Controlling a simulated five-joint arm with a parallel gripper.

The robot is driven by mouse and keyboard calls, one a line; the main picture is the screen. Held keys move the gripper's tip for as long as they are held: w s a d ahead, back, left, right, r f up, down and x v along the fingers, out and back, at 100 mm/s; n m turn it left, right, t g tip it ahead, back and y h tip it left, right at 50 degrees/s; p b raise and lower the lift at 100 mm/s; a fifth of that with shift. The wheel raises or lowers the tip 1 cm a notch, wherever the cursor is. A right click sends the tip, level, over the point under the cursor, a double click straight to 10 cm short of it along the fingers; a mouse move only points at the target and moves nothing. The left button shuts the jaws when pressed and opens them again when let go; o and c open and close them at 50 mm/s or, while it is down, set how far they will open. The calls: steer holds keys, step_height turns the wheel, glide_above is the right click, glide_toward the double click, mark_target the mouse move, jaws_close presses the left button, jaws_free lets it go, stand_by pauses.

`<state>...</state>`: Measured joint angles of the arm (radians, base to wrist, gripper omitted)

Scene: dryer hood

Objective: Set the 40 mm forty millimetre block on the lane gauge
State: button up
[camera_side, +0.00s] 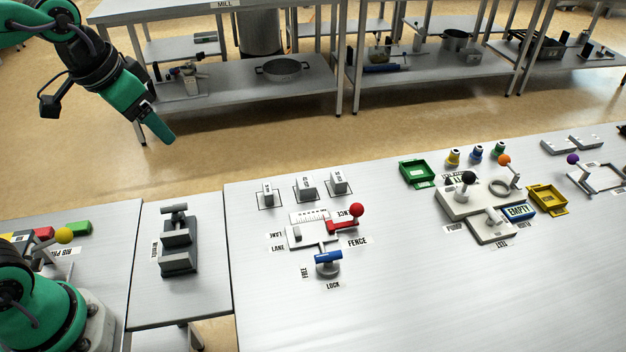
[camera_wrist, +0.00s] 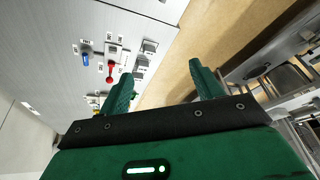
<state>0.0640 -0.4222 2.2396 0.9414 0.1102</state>
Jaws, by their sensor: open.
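Three small light-grey blocks stand in outlined squares on the metal table in the side view: a left block (camera_side: 267,194), a middle block (camera_side: 305,187) and a right block (camera_side: 339,183). Their markings are too small to read, so I cannot tell which is the 40 mm one. The lane gauge (camera_side: 298,236) lies just in front of them, with a ruled scale, a red-knobbed fence handle (camera_side: 357,210) and a blue lock handle (camera_side: 328,257). No block is on it. My gripper (camera_side: 162,128) is open and empty, high up at the left, well away from the blocks. Its two fingers show apart in the wrist view (camera_wrist: 161,70).
A dark vise-like fixture (camera_side: 179,245) stands left of the gauge. To the right are a green tray (camera_side: 418,173), a yellow tray (camera_side: 547,199) and a lever station (camera_side: 465,205). The table front is clear. Shelving (camera_side: 250,80) stands behind, across the floor.

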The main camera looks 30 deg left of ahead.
steer(key=w+d+m+g, duration=0.1)
steer(key=w+d+m, duration=0.1)
steer(key=w, duration=0.5)
steer(key=m+g, duration=0.3)
steer(key=m, duration=0.2)
glide_above(305, 183)
step_height(305, 183, down, 17)
steer(key=shift+f, duration=0.2)
steer(key=shift+w+f, duration=0.1)
steer(key=shift+f, duration=0.2)
steer(key=shift+f, duration=0.1)
steer(key=shift+f, duration=1.2)
steer(key=shift+f, duration=0.1)
